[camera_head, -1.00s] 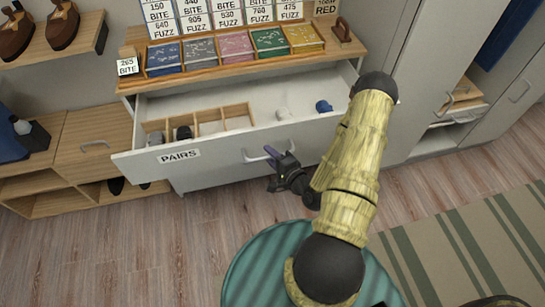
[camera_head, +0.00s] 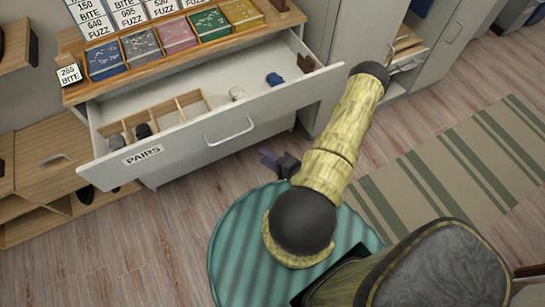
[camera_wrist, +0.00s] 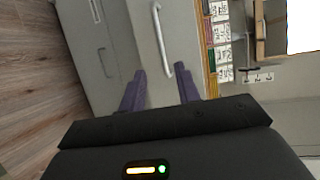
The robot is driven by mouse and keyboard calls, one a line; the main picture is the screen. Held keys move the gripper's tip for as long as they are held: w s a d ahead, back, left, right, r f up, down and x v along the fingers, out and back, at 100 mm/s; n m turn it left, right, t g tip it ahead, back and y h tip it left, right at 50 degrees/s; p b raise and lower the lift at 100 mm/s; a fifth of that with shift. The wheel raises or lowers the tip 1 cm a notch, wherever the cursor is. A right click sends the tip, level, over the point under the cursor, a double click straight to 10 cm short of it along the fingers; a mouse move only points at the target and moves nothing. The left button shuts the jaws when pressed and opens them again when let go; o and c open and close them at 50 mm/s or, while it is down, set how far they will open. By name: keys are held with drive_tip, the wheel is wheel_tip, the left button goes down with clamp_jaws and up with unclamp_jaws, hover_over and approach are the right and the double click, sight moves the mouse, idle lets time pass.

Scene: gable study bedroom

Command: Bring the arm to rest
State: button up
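My gripper (camera_head: 277,160) is in front of the open drawer, low and clear of its handle, partly hidden by my bent arm in the head view. In the wrist view my gripper (camera_wrist: 165,90) shows two purple fingers spread apart with nothing between them. The drawer (camera_head: 205,143) labelled PAIRS stands pulled out. Its white handle (camera_head: 230,133) also shows in the wrist view (camera_wrist: 161,38), ahead of the fingers and apart from them.
The drawer holds a wooden divider (camera_head: 190,99), dark items, a pale item (camera_head: 237,93) and a blue item (camera_head: 274,79). Colored boxes (camera_head: 174,36) line the top. A striped rug (camera_head: 450,170) lies at right. Wood floor (camera_head: 100,250) is free at lower left.

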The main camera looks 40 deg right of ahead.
drive_tip(key=shift+v, duration=1)
drive_tip(key=w+d+r+n+g+h+p, duration=0.35)
drive_tip(key=w+r+n+g, duration=0.7)
drive_tip(key=n, duration=0.35)
drive_tip(key=s+a+r+n+g+p, duration=0.1)
drive_tip(key=s+a+r, duration=0.1)
drive_tip(key=a+r, duration=0.5)
drive_tip(key=s+a+r+n+g+p, duration=0.1)
drive_tip(key=s+a+r+p, duration=0.1)
drive_tip(key=a+r, duration=0.5)
drive_tip(key=v, duration=0.4)
drive_tip(key=shift+w+a, duration=0.2)
